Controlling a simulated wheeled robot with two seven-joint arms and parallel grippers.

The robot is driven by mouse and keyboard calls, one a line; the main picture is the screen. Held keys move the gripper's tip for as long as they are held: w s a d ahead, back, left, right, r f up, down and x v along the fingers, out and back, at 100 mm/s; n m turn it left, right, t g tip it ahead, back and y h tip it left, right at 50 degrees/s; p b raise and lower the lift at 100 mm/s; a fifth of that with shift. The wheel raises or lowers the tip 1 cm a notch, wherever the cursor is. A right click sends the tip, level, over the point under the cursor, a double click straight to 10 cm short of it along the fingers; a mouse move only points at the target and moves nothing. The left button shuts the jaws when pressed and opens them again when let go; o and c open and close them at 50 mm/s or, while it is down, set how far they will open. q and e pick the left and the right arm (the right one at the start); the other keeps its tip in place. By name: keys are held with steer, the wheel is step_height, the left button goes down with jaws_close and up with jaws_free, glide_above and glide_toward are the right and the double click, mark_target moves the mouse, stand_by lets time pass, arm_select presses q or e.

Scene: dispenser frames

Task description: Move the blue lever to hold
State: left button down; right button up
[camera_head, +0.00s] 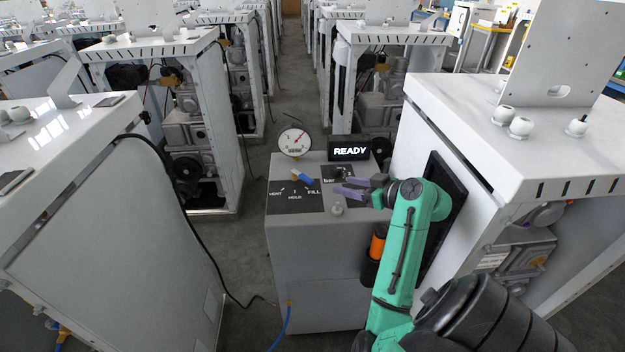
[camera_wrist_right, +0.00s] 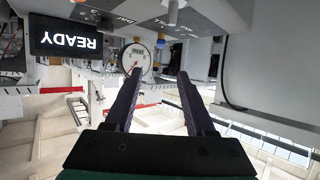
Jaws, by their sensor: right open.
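The blue lever (camera_head: 304,177), with a yellow part at its upper left end, sits on the dark panel (camera_head: 283,204) on top of a grey cabinet. The panel is marked VENT, HOLD and FILL from left to right. The lever's blue end slants down and right, toward the FILL side. My right gripper (camera_head: 346,188) is open and empty, to the right of the lever and apart from it, its fingers pointing left. Its two dark fingers (camera_wrist_right: 159,75) show spread in the right wrist view, which is upside down. My left gripper is not in view.
A round gauge (camera_head: 295,142) and a READY display (camera_head: 349,151) stand at the cabinet's back edge. A small knob (camera_head: 337,209) stands near the gripper. A large white machine housing (camera_head: 440,150) closes in the right side. Cables hang at the left.

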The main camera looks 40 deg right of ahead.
mark_target(308, 178)
steer(key=p+x, duration=0.2)
steer(key=x, duration=1.2)
steer(key=shift+f, duration=0.15)
jaws_close()
stand_by(0.6)
